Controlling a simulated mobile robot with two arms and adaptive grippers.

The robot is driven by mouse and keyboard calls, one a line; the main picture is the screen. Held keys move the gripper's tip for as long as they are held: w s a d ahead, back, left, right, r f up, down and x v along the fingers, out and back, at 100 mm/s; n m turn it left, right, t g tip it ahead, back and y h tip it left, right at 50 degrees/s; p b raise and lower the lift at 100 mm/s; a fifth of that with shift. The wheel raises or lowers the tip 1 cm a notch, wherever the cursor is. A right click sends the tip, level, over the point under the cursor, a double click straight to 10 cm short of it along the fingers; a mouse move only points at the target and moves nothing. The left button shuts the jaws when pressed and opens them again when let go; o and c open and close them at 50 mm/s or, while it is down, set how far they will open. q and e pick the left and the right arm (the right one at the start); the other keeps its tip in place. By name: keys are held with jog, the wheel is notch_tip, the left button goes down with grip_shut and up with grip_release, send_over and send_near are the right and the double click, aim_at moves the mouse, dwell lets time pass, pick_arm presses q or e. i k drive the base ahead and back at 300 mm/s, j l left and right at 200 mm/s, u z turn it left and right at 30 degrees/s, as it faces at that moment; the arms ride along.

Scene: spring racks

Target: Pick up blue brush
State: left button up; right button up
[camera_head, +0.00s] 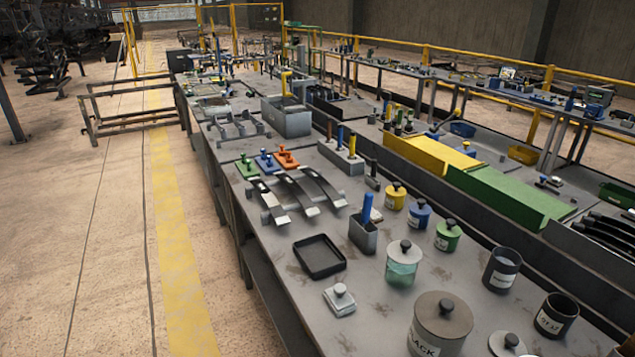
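A blue upright handle (367,207), which looks like the blue brush, stands in a small grey rectangular holder (363,235) on the near workbench. Its lower end is hidden inside the holder. A second, thinner blue handle (339,137) stands farther back in a long grey block (341,158), between a dark handle and a yellow one. I cannot tell whether that one is a brush. Neither of my grippers is in view.
A black tray (319,257) lies left of the holder. A glass jar (403,263), small lidded pots and a large grey canister (440,324) stand to its right. Curved metal springs (296,193) lie behind it.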

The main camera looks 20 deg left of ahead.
aim_at(339, 148)
jog(key=j+z, duration=0.2)
jog(key=z, duration=0.25)
jog(key=j+z, duration=0.2)
jog(key=z, duration=0.25)
jog(key=j+z, duration=0.2)
jog(key=z, duration=0.25)
jog(key=k+j+z, duration=0.25)
jog(key=j, duration=0.4)
jog(key=k+j+z, duration=0.2)
jog(key=j, duration=0.4)
jog(key=k+j+z, duration=0.25)
jog(key=k+j, duration=0.2)
jog(key=k+j+z, duration=0.25)
jog(key=k+j, duration=0.15)
jog(key=j, duration=0.15)
